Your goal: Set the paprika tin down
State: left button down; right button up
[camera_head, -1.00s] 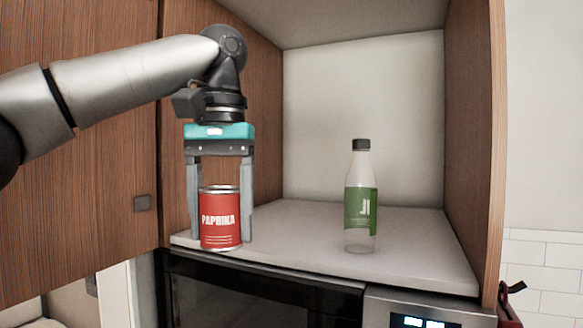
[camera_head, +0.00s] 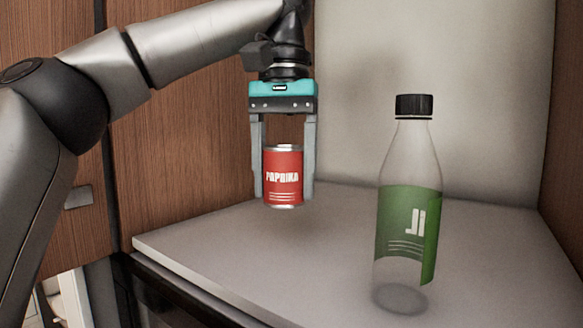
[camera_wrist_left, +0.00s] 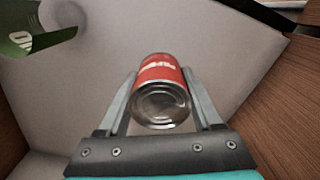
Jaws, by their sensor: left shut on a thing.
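The paprika tin (camera_head: 283,177) is red with a silver rim and white lettering. My left gripper (camera_head: 284,185) is shut on it from above, one finger on each side. The tin is upright over the left part of the grey shelf (camera_head: 230,245); its base looks a little above the surface, with a faint shadow below. The left wrist view also shows the tin (camera_wrist_left: 162,85) between the fingers, its silver end facing the camera. My right gripper is not in view.
A clear bottle (camera_head: 408,210) with a green label and black cap stands on the shelf to the right of the tin. Wooden cabinet walls (camera_head: 190,120) stand at the left and right. The shelf between tin and bottle is clear.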

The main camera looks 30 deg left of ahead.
aim_at(283, 146)
pick_arm(q)
jog(key=shift+f, duration=2.95)
jog(key=shift+f+b, duration=0.3)
jog(key=shift+f, duration=0.25)
grip_release()
jog(key=shift+r, duration=0.1)
jog(key=shift+r+p, duration=0.3)
jog(key=shift+r, duration=5.55)
